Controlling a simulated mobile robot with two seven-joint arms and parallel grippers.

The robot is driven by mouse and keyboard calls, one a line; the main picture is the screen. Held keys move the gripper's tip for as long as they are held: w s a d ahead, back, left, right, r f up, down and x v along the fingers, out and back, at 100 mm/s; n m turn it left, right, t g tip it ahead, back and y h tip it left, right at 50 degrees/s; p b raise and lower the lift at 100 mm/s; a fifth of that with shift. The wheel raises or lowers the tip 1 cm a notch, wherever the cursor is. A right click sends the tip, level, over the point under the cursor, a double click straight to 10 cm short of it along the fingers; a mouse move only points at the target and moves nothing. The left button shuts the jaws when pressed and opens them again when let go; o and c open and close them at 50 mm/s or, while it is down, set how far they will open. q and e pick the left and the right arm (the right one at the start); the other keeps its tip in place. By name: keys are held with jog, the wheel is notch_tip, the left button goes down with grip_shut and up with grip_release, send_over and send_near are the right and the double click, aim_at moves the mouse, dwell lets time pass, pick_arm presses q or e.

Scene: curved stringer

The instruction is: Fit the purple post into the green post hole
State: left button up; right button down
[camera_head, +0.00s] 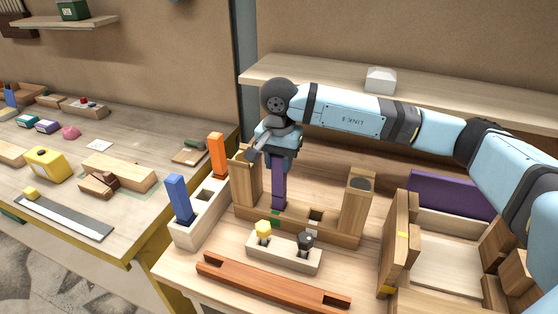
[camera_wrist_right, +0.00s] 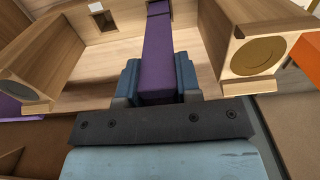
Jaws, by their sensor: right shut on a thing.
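The purple post (camera_head: 278,188) stands roughly upright in my right gripper (camera_head: 278,160), which is shut on its upper part. In the right wrist view the post (camera_wrist_right: 158,52) runs from between the blue fingers (camera_wrist_right: 158,84) toward the wooden base. The post's lower end is at or just over the base (camera_head: 340,232) of the wooden frame, beside a green mark (camera_head: 275,213). The post hides the hole by this mark, and I cannot tell whether its end is inside. My left gripper is not in view.
The frame has wooden end blocks (camera_head: 356,205) on both sides of the post and an empty square hole (camera_head: 316,215). A pale holder (camera_head: 200,215) carries blue and orange posts. A small block (camera_head: 284,254) with yellow and black pegs and an orange-brown bar (camera_head: 270,282) lie in front.

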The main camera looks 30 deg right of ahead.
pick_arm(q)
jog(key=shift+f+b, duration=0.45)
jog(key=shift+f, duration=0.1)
pick_arm(e)
jog(key=shift+f, duration=0.6)
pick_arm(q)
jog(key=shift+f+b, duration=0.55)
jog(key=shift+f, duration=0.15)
pick_arm(e)
jog(key=shift+f, duration=0.65)
jog(key=c, duration=0.7)
grip_release()
jog(key=shift+c, duration=0.2)
jog(key=shift+r, duration=0.3)
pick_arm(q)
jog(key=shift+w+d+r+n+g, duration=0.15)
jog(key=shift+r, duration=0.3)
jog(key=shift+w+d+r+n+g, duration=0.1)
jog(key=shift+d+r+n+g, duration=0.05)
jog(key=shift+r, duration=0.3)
pick_arm(e)
notch_tip(320, 180, up, 14)
jog(key=shift+f, duration=0.25)
